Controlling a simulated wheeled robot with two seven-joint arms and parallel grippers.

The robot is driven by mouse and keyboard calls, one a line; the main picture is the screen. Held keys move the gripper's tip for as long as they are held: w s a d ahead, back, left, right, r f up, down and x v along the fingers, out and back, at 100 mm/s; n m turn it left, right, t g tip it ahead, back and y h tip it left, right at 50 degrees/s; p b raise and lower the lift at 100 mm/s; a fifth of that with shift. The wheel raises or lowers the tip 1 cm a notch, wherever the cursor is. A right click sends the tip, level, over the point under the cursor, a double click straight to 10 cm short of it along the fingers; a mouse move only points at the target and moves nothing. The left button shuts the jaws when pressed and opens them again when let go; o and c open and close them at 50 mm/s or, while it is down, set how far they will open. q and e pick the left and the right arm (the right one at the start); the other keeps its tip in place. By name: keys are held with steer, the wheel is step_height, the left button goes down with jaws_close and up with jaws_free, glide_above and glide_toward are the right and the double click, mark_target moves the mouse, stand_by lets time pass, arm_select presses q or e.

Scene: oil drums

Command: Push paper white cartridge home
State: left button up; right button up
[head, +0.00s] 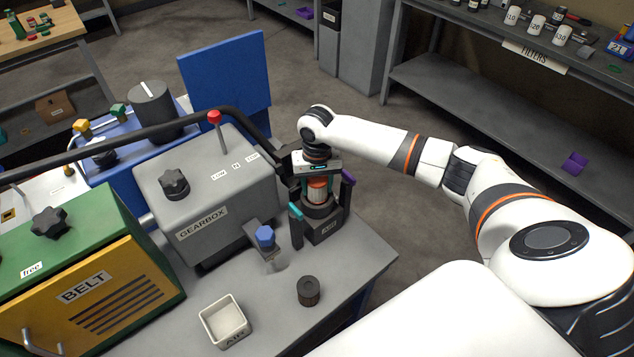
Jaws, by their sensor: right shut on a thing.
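The paper white cartridge (317,196) has a pale body and an orange-red top. It stands about upright in the dark filter housing (325,230) at the table's right edge, its lower part hidden inside. How deep it sits I cannot tell. My right gripper (317,182) points down from above and is shut on the cartridge near its top. Teal and purple pieces show at the left and right of the housing. My left gripper is not in view.
A grey gearbox (215,190) with a red-topped lever stands left of the housing. A blue knob (265,236) on a bracket stands close by. A dark round cap (308,291) and a white AIR tray (225,322) are in front. Shelves (500,110) stand behind.

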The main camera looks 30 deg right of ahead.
mark_target(317, 178)
steer(key=shift+f, duration=0.3)
steer(key=shift+f, duration=0.35)
steer(key=shift+f, duration=0.1)
steer(key=o, duration=1.1)
steer(key=shift+c, duration=0.2)
step_height(317, 178, up, 12)
steer(key=shift+f+b, duration=0.1)
steer(key=shift+b, duration=0.45)
